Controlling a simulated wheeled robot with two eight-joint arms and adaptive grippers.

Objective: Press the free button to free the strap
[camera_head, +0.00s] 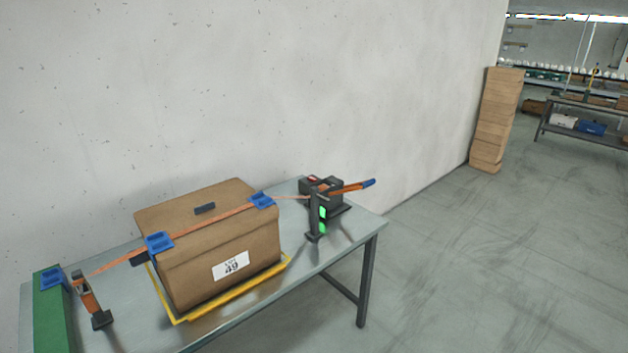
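An orange strap (220,215) runs over the top of a brown cardboard box (215,258) on a metal table. Blue clips (159,243) sit on the strap at the box's top edges. The strap's right end reaches a black tensioning device (320,192) with an orange lever that ends in a blue grip (368,183). Two green lit patches (322,212) show on the device's front; I cannot tell which part is the free button. At the left, the strap meets an orange and black post (88,296). Neither of my grippers is in view.
The metal table (345,226) stands against a concrete wall. A yellow frame (238,305) lies around the box's base, and a green block (50,315) is at the table's left end. Stacked cardboard (496,120) stands farther back. The floor to the right is clear.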

